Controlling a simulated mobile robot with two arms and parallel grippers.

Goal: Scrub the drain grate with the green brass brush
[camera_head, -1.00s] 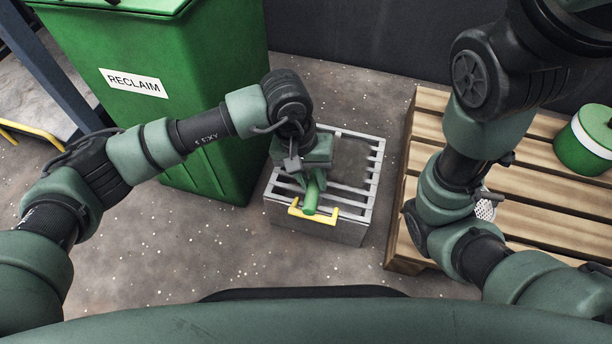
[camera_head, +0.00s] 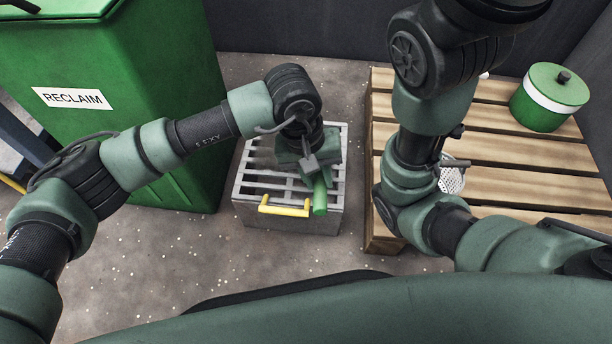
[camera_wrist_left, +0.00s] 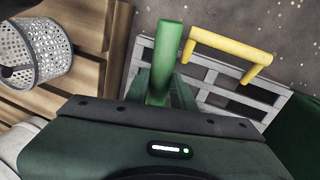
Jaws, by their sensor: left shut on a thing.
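The drain grate (camera_head: 263,179) is a grey slotted top on a block on the floor, with a yellow handle (camera_head: 284,207) at its front. A dull brownish patch (camera_head: 262,152) shows on it just left of my gripper. My left gripper (camera_head: 313,172) is over the grate's right part, shut on the green brush. The green brush handle (camera_head: 320,195) points toward me, right of the yellow handle. In the left wrist view the green handle (camera_wrist_left: 167,55) stands beside the yellow handle (camera_wrist_left: 230,50). The bristles are hidden, so contact with the grate cannot be told. My right gripper is out of view.
A green RECLAIM bin (camera_head: 150,120) stands close left of the grate. A wooden pallet (camera_head: 500,150) lies to the right, with a green lidded pot (camera_head: 545,105) and a white perforated basket (camera_head: 452,180) on it. My right arm hangs over the pallet.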

